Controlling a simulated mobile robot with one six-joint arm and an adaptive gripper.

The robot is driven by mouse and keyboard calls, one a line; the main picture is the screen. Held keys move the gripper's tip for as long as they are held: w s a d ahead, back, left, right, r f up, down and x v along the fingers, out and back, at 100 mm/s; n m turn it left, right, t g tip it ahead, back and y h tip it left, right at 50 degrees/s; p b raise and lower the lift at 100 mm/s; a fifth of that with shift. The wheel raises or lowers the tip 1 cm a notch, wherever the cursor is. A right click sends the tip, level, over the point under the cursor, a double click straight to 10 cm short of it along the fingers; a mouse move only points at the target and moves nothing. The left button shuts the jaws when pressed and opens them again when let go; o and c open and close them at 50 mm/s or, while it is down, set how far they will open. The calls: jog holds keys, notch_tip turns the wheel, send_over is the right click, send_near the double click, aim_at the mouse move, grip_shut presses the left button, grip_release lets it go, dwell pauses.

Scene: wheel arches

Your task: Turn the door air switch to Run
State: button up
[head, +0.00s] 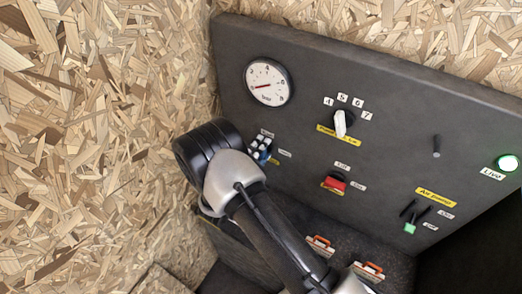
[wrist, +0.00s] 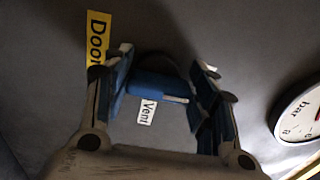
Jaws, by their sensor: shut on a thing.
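The door air switch shows in the wrist view as a blue knob (wrist: 150,84) with a white pointer line directed to the right of that picture. A yellow label reading "Door" (wrist: 97,38) is partly hidden by a finger. A "Vent" label (wrist: 147,112) sits just below the knob there. My gripper (wrist: 163,90) has one blue-padded finger on each side of the knob and is shut on it. In the head view my gripper (head: 262,149) is at the panel below the gauge, with the switch mostly hidden. A small label (head: 267,133) above it is unreadable.
A chipboard wall (head: 90,130) stands close on the left.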

jog(key=o, duration=1.1)
jog(key=shift+c, duration=0.2)
jog(key=v, duration=1.2)
